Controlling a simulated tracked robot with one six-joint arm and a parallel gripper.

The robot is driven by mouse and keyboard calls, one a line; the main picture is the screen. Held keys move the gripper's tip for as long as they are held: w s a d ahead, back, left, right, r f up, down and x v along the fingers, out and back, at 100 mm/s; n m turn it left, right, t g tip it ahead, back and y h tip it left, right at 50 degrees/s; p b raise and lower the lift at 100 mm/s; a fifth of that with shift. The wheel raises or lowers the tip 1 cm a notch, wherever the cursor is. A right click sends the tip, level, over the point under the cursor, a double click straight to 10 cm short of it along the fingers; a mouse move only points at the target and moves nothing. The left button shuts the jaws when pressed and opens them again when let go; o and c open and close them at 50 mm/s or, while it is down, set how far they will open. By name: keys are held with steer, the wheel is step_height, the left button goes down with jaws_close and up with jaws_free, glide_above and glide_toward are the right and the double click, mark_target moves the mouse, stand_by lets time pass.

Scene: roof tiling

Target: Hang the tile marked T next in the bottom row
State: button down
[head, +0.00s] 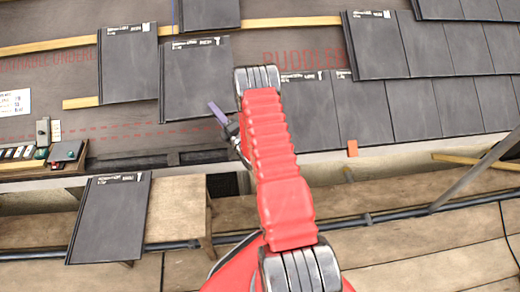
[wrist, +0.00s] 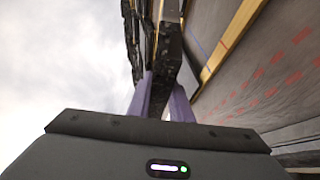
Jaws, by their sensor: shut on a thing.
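My gripper (head: 219,112), with purple fingers, is at the lower right edge of a dark grey tile (head: 192,82). In the wrist view a dark tile (wrist: 167,50) stands edge-on between the purple fingers (wrist: 162,100), and they are shut on it. The tile has a white label along its top edge; I cannot read whether its mark is a T. The bottom row (head: 362,112) runs to the right, partly hidden by my arm. The held tile is left of this row. I cannot tell whether it touches the roof or batten.
A wooden batten (head: 80,102) shows left of the held tile. Other tiles are at upper left (head: 128,65) and top centre (head: 208,12). A tray of small items (head: 45,150) is at far left. A diagonal pole (head: 470,178) stands right.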

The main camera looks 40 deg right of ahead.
steer(key=s+d+f+t, duration=0.1)
steer(key=s+d+f, duration=0.4)
steer(key=s+f, duration=0.2)
steer(key=s+d+f, duration=0.6)
steer(key=s+f, duration=0.2)
steer(key=f, duration=0.3)
steer(key=shift+s+d+f+n+t, duration=0.15)
steer(key=shift+s+d+n+t, duration=0.15)
steer(key=shift+n+t, duration=0.1)
steer(key=shift+f, duration=0.1)
steer(key=w+d+f, duration=0.2)
steer(key=w+f, duration=0.1)
steer(key=f, duration=0.3)
steer(key=shift+w+d, duration=0.2)
steer(key=shift+w, duration=0.15)
steer(key=shift+f, duration=0.1)
steer(key=shift+s, duration=0.25)
stand_by(0.4)
steer(key=shift+w+h, duration=0.1)
steer(key=shift+h, duration=0.3)
stand_by(1.0)
steer(key=shift+f, duration=0.1)
stand_by(0.8)
